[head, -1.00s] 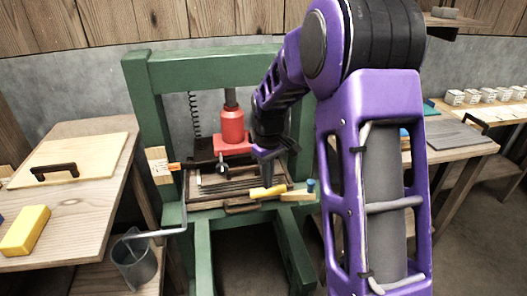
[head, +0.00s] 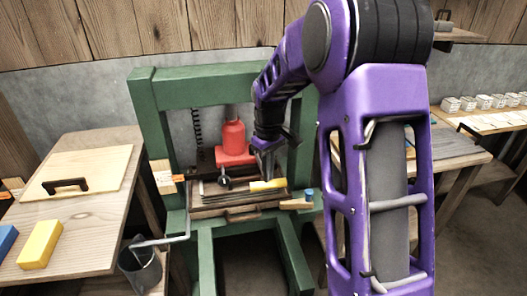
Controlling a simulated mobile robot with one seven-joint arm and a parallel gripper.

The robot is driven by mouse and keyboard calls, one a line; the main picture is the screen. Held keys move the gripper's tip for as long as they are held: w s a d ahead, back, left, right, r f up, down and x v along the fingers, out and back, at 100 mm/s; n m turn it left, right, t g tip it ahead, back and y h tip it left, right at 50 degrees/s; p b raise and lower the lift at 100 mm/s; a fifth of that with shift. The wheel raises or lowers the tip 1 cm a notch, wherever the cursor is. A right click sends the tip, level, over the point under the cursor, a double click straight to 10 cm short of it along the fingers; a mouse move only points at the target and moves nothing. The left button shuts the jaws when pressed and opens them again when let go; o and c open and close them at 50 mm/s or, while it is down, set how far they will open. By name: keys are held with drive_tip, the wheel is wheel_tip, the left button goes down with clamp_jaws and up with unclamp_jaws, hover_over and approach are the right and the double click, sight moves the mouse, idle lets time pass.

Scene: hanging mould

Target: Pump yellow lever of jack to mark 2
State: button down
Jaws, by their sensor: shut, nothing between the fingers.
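The red jack (head: 233,137) stands upright in the green press frame (head: 150,110). Its yellow lever (head: 268,184) sticks out low at the front right of the press. My gripper (head: 267,173) is shut and empty, pointing down right at the lever; I cannot tell whether it touches it. My arm hides part of the frame behind it. A pale mark card (head: 163,177) is fixed on the left post, with an orange pointer (head: 178,178) beside it. The numbers on the card are too small to read.
A wooden table with a yellow block (head: 40,244) and a dark-handled board (head: 85,172) stands at left. A grey bucket (head: 140,270) sits below it. A peg with a blue end (head: 309,194) is close right of the lever. Another bench stands at right.

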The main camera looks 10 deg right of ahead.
drive_tip(key=shift+r, duration=1.6)
drive_tip(key=shift+f, duration=0.15)
wheel_tip(320, 180, down, 11)
drive_tip(key=b, duration=0.7)
wheel_tip(320, 180, up, 9)
drive_tip(key=p, duration=0.6)
drive_tip(key=shift+p, duration=0.4)
drive_tip(key=shift+r, duration=1.15)
wheel_tip(320, 180, up, 6)
